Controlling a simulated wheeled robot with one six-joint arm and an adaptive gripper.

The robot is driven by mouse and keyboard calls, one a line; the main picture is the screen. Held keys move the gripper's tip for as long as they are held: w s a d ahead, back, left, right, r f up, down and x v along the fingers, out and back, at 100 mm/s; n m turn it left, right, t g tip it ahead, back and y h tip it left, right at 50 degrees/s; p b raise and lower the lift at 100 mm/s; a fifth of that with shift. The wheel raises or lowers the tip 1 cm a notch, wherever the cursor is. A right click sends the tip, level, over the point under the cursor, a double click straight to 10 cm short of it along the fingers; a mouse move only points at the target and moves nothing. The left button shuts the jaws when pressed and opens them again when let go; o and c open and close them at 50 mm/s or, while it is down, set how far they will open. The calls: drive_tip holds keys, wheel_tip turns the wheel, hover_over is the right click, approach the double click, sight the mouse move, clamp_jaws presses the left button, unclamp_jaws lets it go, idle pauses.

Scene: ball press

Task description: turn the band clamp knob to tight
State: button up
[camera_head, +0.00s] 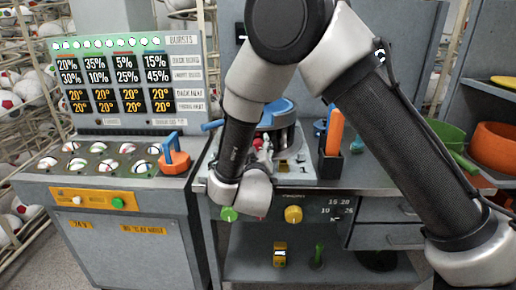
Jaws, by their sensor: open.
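No knob carries a readable band clamp label, so I cannot tell which one it is. A yellow knob (293,214) sits on the front panel of the middle bench, right of my wrist. A green knob or button (229,214) shows just below my wrist on the same panel, with a small red part partly hidden between them. A press with a blue top (276,114) stands on the bench behind my arm, partly covered by it. My wrist is low in front of the press.
A left console (120,199) has a number board, several balls in sockets and an orange piece with a blue handle (175,158). An orange-handled tool (334,132) stands in a dark holder right of the press. Orange (494,145) and green bowls are at right.

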drive_tip(key=shift+w, duration=0.1)
drive_tip(key=shift+c, duration=0.2)
drive_tip(key=c, duration=1)
drive_tip(key=shift+o, duration=0.2)
drive_tip(key=shift+m, duration=0.4)
drive_tip(key=m, duration=0.3)
drive_tip(key=shift+m, duration=0.4)
drive_tip(key=m, duration=0.4)
drive_tip(key=shift+m, duration=0.3)
drive_tip(key=m, duration=0.4)
drive_tip(key=shift+a, duration=0.1)
drive_tip(key=m, duration=0.4)
drive_tip(key=shift+m, duration=0.3)
